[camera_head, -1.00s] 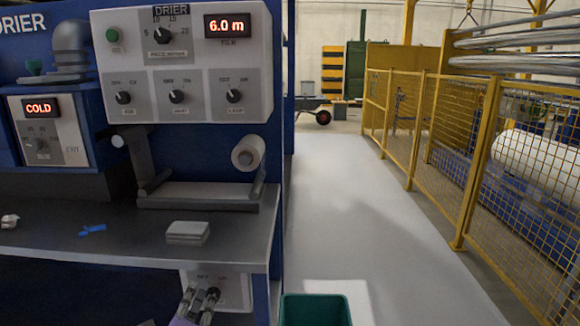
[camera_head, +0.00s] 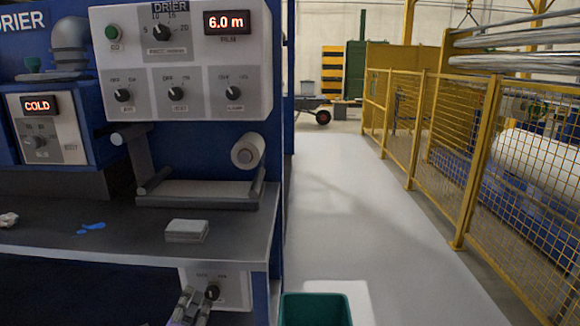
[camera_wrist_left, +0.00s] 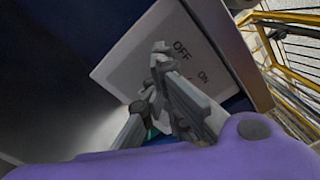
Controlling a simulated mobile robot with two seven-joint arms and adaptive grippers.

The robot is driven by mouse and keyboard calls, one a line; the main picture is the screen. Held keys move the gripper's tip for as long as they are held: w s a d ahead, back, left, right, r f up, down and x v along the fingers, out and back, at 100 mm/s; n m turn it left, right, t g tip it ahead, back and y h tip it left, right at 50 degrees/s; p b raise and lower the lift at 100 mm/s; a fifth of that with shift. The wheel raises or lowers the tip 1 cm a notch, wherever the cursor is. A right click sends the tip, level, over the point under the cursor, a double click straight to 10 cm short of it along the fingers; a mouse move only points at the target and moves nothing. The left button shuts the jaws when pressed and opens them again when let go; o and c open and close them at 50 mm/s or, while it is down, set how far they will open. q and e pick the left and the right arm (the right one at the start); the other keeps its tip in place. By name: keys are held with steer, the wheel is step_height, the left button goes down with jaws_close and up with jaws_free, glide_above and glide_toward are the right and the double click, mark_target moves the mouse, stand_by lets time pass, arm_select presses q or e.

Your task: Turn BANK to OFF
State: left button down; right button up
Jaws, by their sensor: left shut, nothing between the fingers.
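A light grey panel (camera_head: 232,286) hangs under the bench's front edge, with a dark round knob (camera_head: 212,292) on it. In the left wrist view the panel (camera_wrist_left: 125,65) carries the words OFF and ON. The name BANK is not readable. My left gripper (camera_head: 188,296) is shut and empty, just left of the knob in the head view. In the left wrist view its fingers (camera_wrist_left: 158,75) are close to the panel beside OFF. The knob is not clear there, and I cannot tell whether the fingers touch it. My right gripper is not in view.
A green bin (camera_head: 315,309) stands on the floor right of the panel. The bench top (camera_head: 130,230) above holds a grey stack (camera_head: 187,230), blue scraps (camera_head: 91,228) and a roller stand (camera_head: 195,194). The aisle (camera_head: 350,200) is open up to the yellow fence (camera_head: 450,160).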

arm_select(q)
steer(key=shift+d+f, duration=0.2)
steer(key=shift+f, duration=0.35)
steer(key=shift+s+a+r, duration=0.1)
steer(key=shift+a+r, duration=0.05)
steer(key=shift+a, duration=0.05)
steer(key=shift+s+a+r+p, duration=0.1)
steer(key=shift+s+a+p, duration=0.1)
steer(key=shift+s, duration=1.25)
steer(key=shift+s+a+r+p, duration=0.1)
steer(key=shift+s+a+p, duration=0.05)
steer(key=shift+s, duration=1.25)
steer(key=shift+f, duration=0.1)
